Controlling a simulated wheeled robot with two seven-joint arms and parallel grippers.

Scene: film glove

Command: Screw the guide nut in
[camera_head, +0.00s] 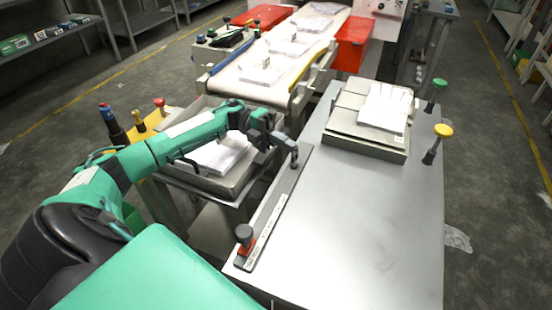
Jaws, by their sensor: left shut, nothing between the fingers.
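A long metal guide strip (270,218) with a label lies along the left edge of the grey metal table (370,215). A dark knob on a red base, which looks like the guide nut (245,236), stands upright at the near end of the strip. My left gripper (294,162) is at the far end of the strip, pointing down, with its fingers shut and empty. It is well apart from the dark knob. Whether the fingertips touch the strip, I cannot tell. Whatever is directly under them is hidden. My right gripper is out of view.
A tray (367,146) with white film packs stands at the table's far end. Green (434,93) and yellow (438,141) knobs stand along its right edge. Another tray (190,180) lies under my left arm. A conveyor (235,83) runs behind. The table's middle is clear.

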